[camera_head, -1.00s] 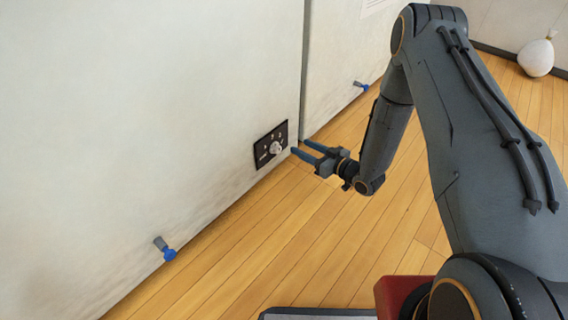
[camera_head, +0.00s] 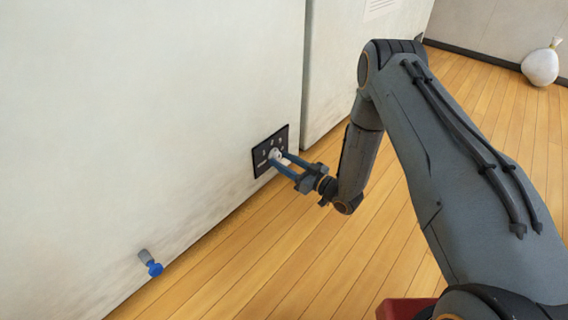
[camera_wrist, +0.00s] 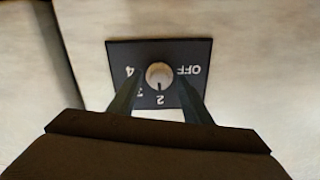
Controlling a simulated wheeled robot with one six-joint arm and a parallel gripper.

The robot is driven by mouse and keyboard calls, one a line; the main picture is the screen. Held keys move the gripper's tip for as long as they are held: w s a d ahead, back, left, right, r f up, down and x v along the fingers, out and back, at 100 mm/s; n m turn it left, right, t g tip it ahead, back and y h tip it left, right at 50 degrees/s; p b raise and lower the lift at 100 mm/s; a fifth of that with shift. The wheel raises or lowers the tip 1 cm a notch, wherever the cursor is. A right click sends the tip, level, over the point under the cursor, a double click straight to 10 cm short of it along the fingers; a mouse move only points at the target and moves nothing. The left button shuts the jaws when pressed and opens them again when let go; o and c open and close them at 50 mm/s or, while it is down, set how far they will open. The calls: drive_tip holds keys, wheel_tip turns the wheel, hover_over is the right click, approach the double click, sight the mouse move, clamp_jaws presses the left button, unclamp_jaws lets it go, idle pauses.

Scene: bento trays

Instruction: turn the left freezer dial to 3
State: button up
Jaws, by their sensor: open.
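The freezer dial is a pale round knob (camera_wrist: 159,72) on a dark panel (camera_wrist: 120,50) in the wrist view. The panel's markings look upside down there: 4 at left, a partly covered 3, 2 below, OFF at right. The knob's dark mark points down, toward the 2. In the head view the panel (camera_head: 259,167) sits low on the white front, with the knob (camera_head: 274,153) at its middle. My gripper (camera_wrist: 158,96) is open, its fingers on either side of the knob; I cannot tell if they touch it. The gripper (camera_head: 279,158) partly hides the knob's surroundings in the head view.
A blue-ended grey fitting (camera_head: 150,262) sticks out low on the same white front (camera_head: 130,120). A second white front (camera_head: 335,60) stands beyond a gap. The wooden floor (camera_head: 290,250) is clear around my arm. A tied white bag (camera_head: 541,66) lies far right.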

drive_tip(key=shift+w+a, duration=0.1)
drive_tip(key=shift+a, duration=0.05)
drive_tip(key=c, duration=1.1)
drive_tip(key=shift+m+p, duration=0.4)
drive_tip(key=shift+o, duration=0.2)
drive_tip(key=m+p, duration=0.2)
drive_tip(key=m, duration=0.1)
drive_tip(key=shift+r+m+p, duration=0.1)
drive_tip(key=shift+m+p, duration=0.2)
drive_tip(key=m+p, duration=0.2)
drive_tip(key=m, duration=0.3)
drive_tip(key=shift+m, duration=0.3)
drive_tip(key=o, duration=1.1)
drive_tip(key=shift+c, duration=0.2)
